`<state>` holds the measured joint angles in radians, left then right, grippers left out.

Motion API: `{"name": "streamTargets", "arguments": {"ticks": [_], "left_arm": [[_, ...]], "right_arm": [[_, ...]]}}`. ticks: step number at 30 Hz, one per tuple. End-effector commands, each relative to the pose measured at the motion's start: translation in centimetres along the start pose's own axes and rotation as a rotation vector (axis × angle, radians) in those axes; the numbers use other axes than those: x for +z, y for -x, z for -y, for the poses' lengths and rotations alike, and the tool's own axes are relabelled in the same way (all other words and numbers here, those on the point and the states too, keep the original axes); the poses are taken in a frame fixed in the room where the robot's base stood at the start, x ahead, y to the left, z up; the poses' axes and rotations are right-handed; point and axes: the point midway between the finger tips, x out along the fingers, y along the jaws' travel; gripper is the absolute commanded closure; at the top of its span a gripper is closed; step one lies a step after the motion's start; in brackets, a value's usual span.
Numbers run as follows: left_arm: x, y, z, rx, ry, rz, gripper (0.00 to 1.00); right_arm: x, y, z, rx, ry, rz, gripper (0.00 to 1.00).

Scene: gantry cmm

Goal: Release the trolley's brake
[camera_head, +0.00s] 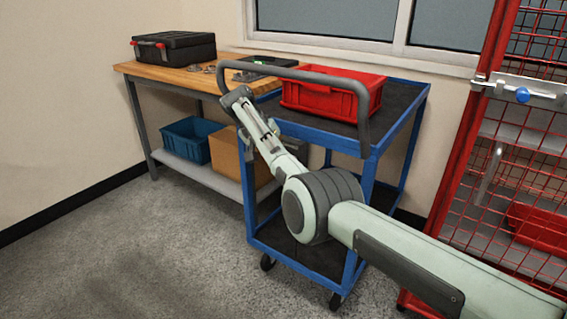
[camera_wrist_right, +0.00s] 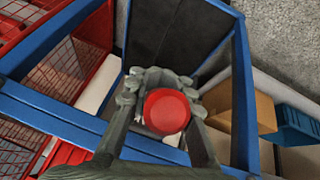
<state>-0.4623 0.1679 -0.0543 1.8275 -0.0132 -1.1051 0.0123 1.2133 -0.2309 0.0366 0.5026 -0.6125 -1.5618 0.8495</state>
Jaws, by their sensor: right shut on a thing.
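The trolley (camera_head: 373,149) is a blue-framed cart with dark shelves and a grey push handle (camera_head: 300,73). My right gripper (camera_head: 237,97) is at the left end of this handle, with its arm reaching in from the right. In the right wrist view, a round red knob (camera_wrist_right: 167,111) sits between the fingers of my right gripper (camera_wrist_right: 160,95), which is shut on it. The knob's stem is mostly hidden, and the knob does not show in the head view. I cannot tell the brake's state. My left gripper is out of view.
A red bin (camera_head: 318,99) stands on the trolley's top. A wooden workbench (camera_head: 160,77) behind it holds a black case (camera_head: 174,48); a blue bin (camera_head: 186,141) and cardboard box (camera_head: 226,160) are below. A red mesh cage (camera_head: 455,180) stands at right. The floor at left is clear.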

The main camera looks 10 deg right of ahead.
Motion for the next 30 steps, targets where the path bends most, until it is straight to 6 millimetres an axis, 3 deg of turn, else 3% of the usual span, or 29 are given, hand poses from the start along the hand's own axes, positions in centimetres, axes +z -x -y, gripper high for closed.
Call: {"name": "streamTargets", "arguments": {"ticks": [11,12,18,26,30], "left_arm": [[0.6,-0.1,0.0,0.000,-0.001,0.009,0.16],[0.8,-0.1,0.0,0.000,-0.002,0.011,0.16],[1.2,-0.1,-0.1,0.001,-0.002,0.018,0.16],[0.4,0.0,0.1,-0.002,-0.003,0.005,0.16],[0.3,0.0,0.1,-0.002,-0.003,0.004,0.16]], "right_arm": [[-0.3,0.1,-0.1,-0.001,-0.004,-0.003,1.00],[-0.3,0.1,-0.1,-0.001,-0.004,-0.003,0.78],[-0.2,0.1,-0.1,-0.001,-0.002,-0.001,0.56],[-0.1,0.1,0.0,0.000,-0.001,0.000,0.56],[-0.1,1.1,0.1,-0.002,-0.001,-0.001,0.56]]}}
